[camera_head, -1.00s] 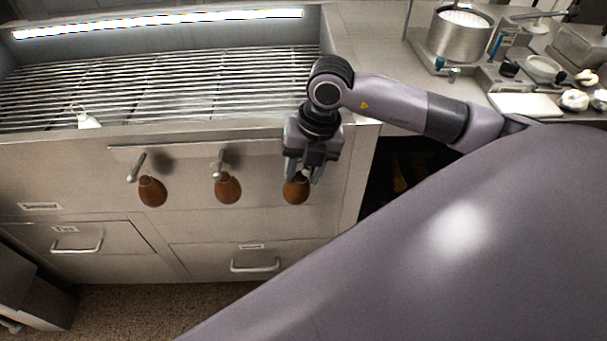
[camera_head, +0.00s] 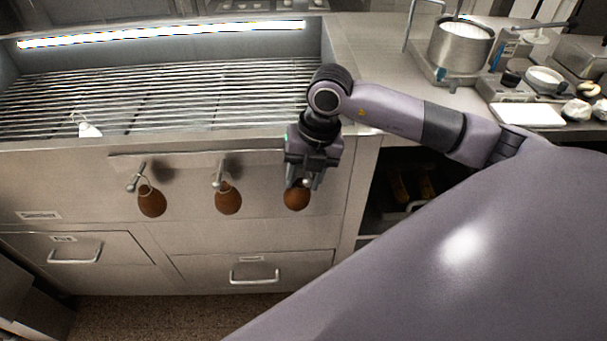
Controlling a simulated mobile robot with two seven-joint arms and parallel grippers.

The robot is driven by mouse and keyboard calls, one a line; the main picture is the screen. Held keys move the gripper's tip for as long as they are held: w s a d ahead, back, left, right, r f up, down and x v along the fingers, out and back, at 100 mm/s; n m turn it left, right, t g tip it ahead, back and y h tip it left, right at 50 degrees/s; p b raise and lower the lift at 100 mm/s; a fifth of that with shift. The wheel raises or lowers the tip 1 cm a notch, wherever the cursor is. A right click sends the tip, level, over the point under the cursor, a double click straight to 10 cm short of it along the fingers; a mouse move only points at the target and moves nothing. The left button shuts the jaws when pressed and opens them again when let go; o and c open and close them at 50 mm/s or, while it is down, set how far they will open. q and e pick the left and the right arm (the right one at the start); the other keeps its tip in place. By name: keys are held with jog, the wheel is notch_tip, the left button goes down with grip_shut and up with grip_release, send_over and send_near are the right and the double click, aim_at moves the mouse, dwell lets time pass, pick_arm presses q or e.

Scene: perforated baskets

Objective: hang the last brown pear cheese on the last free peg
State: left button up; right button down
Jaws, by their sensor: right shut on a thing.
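My right gripper (camera_head: 304,184) is shut on a brown pear cheese (camera_head: 297,199), at the front of the steel counter, at the right end of the peg rail (camera_head: 200,158). The gripper hides the peg there, so I cannot tell whether the cheese's loop is on it. A second brown pear cheese (camera_head: 228,200) hangs from the middle peg (camera_head: 218,180). A third brown pear cheese (camera_head: 151,201) hangs from the left peg (camera_head: 132,184). My left gripper is not in view.
A slatted grate (camera_head: 190,95) lies above the rail, with a small white object (camera_head: 89,129) at its front left. Drawers (camera_head: 250,272) are below. A pot (camera_head: 460,48) and a white board (camera_head: 527,114) stand at the right. An open dark shelf (camera_head: 385,210) is beside the counter.

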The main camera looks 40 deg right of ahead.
jog(key=c, duration=0.6)
grip_release()
jog(key=shift+o, duration=0.2)
jog(key=shift+v, duration=3.6)
